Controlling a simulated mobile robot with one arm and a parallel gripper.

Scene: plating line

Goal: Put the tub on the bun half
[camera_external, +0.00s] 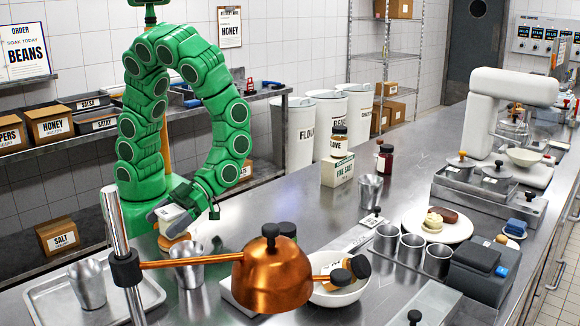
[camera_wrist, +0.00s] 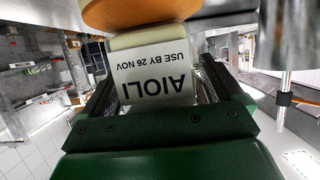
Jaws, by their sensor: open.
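The tub (camera_external: 171,213) is small and pale; in the wrist view the tub (camera_wrist: 152,78) carries a white label reading AIOLI, upside down in the picture. The bun half (camera_external: 179,237) is a round orange-brown piece under the tub, near my arm's base. In the wrist view the bun half (camera_wrist: 135,12) is against the tub's lower end, and I see no gap between them. The tub looks upright. My gripper (camera_external: 172,208) is open, with its fingers on either side of the tub; in the wrist view its jaws (camera_wrist: 158,88) flank the label.
A metal cup (camera_external: 187,268) and a copper dome (camera_external: 272,280) on a post's arm stand close in front. A metal tray (camera_external: 50,290) with a cup lies at left. A FINE SALT box (camera_external: 338,170) and another cup (camera_external: 371,187) stand farther right.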

